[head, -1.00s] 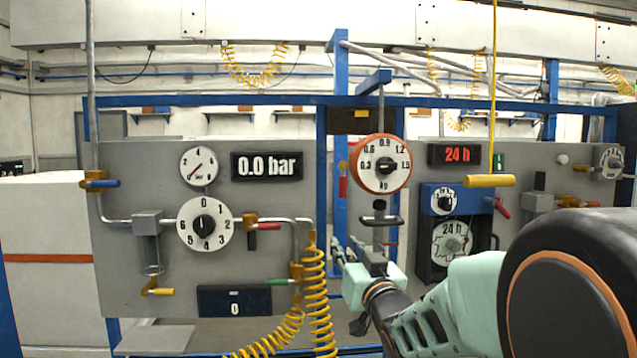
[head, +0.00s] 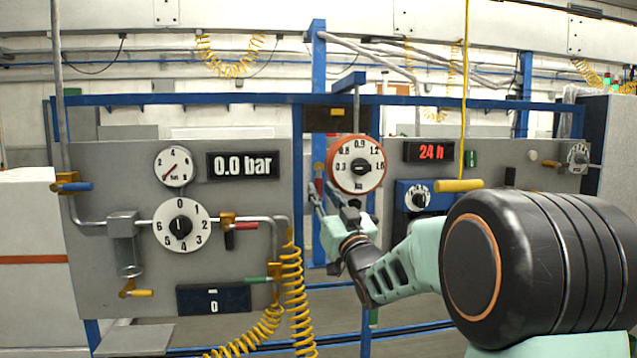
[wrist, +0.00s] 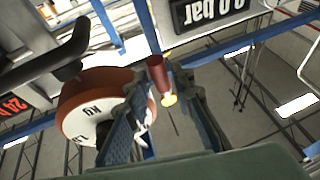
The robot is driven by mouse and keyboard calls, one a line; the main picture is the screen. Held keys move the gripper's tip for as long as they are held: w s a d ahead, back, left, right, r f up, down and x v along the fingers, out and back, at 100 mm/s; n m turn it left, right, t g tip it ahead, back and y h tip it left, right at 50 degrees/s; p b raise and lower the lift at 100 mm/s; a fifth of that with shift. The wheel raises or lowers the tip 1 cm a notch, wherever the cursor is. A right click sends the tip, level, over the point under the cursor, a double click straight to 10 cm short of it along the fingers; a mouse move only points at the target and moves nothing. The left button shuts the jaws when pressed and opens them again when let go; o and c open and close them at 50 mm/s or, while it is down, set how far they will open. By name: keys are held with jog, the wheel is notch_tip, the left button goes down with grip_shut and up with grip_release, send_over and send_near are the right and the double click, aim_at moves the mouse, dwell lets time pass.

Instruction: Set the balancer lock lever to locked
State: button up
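The balancer (head: 357,165) is a round white kg dial with an orange rim, hanging at the middle of the head view. Its lock lever, a small red handle (head: 319,187), hangs at the dial's left side, partly hidden by my fingers. In the wrist view the red lever (wrist: 157,74) with a yellow end shows between my fingers, next to the balancer's rim (wrist: 82,92). My gripper (head: 324,190) is open just below and left of the dial, fingers pointing up. In the wrist view my gripper (wrist: 160,95) shows its fingers spread; I cannot tell whether they touch the lever.
A dark handle (wrist: 48,62) projects near the balancer in the wrist view. The left panel (head: 100,260) carries gauges, valves and a yellow coiled hose (head: 294,285). A yellow handle (head: 459,185) hangs on a cord at right. A blue post (head: 318,90) stands behind the balancer.

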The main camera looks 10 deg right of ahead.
jog(key=shift+x, duration=1.3)
jog(key=shift+c, duration=0.2)
grip_shut()
